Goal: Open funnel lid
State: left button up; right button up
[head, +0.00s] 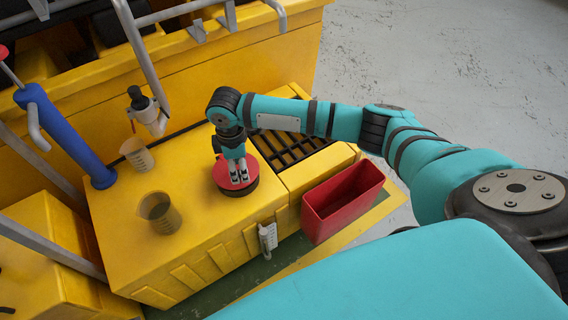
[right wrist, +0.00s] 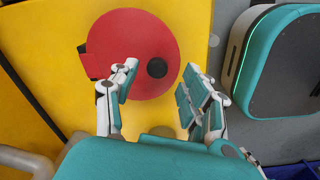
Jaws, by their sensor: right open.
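The funnel lid (head: 226,174) is a round red disc on a dark round base, on top of the yellow machine. It lies flat and looks closed. In the right wrist view the red lid (right wrist: 128,38) has a dark round knob (right wrist: 157,68) and a small red tab at its left edge. My right gripper (head: 238,178) is over the lid, pointing down at it. In the right wrist view its two fingers (right wrist: 156,88) are apart, one on each side below the knob, with nothing between them. I cannot tell whether the fingertips touch the lid. My left gripper is not in view.
A red bin (head: 342,203) stands right of the yellow machine (head: 200,245). A blue cylinder (head: 68,135) and a grey pipe (head: 140,50) rise behind. A black grate (head: 290,143) lies right of the lid.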

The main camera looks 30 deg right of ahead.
notch_tip(320, 180, up, 15)
jog(key=p, duration=0.4)
jog(key=s+f+m+t+y+p, duration=0.1)
jog(key=s+f+m+p, duration=0.1)
jog(key=f, duration=0.4)
jog(key=s+a+f+m+p, duration=0.1)
jog(key=s+f+m+p, duration=0.2)
jog(key=f, duration=0.3)
jog(key=s+a+f+m+t+y+p, duration=0.1)
jog(key=s+f+m+p, duration=0.1)
jog(key=f, duration=0.5)
jog(key=shift+s+m+t+y+p, duration=0.3)
jog(key=shift+m+p, duration=0.2)
jog(key=shift+p, duration=0.75)
jog(key=s+d+f+m+h+p, duration=0.1)
jog(key=s+d+f+m+p, duration=0.1)
jog(key=s+d+f+p, duration=0.2)
jog(key=shift+s+d+f, duration=0.6)
jog(key=shift+s+f, duration=0.9)
jog(key=shift+s, duration=0.55)
jog(key=shift+c, duration=0.2)
